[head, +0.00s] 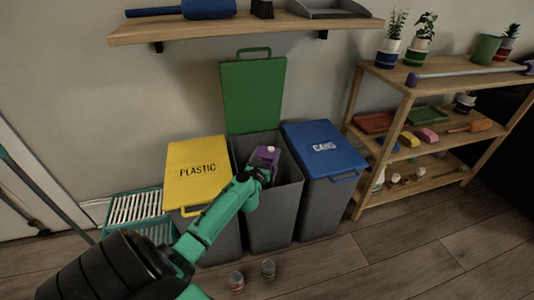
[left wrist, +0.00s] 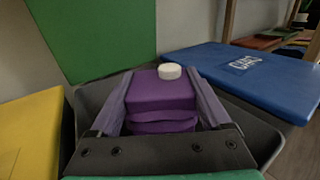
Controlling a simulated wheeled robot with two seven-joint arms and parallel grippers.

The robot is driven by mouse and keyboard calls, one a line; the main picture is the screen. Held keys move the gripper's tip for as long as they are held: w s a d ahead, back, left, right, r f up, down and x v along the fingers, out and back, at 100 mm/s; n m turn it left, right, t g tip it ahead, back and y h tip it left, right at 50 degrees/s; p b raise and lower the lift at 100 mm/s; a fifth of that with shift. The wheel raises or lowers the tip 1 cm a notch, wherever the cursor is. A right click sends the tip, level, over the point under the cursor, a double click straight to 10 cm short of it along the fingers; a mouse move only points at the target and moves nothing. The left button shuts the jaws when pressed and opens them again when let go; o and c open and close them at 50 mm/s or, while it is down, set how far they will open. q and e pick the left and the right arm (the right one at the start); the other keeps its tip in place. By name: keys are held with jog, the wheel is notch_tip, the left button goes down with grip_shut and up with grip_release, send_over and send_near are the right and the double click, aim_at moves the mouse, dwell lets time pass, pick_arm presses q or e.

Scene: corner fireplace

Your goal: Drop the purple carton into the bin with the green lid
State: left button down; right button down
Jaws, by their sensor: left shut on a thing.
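The purple carton (head: 265,155) with a white cap is held in my left gripper (head: 262,164), over the mouth of the middle bin. In the left wrist view the carton (left wrist: 163,100) sits between the two fingers of the gripper (left wrist: 163,95), which are shut on its sides. The grey bin (head: 270,218) has its green lid (head: 253,94) raised upright against the wall. The bin's rim (left wrist: 268,140) surrounds the carton in the wrist view. The bin's inside is mostly hidden. My right gripper is not in view.
A bin with a yellow PLASTIC lid (head: 197,172) stands on the left, and one with a blue CANS lid (head: 323,148) on the right, both closed. A wooden shelf unit (head: 410,90) is at the right; a wall shelf (head: 240,25) hangs above.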

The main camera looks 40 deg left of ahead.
pick_arm(q)
jog(key=shift+f, duration=0.15)
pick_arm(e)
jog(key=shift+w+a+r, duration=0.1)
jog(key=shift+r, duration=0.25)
pick_arm(q)
grip_release()
jog(key=shift+s, duration=0.1)
jog(key=p+v, duration=0.1)
jog(key=v, duration=0.7)
jog(key=shift+d, duration=0.1)
jog(key=v, duration=0.6)
jog(key=shift+s, duration=0.15)
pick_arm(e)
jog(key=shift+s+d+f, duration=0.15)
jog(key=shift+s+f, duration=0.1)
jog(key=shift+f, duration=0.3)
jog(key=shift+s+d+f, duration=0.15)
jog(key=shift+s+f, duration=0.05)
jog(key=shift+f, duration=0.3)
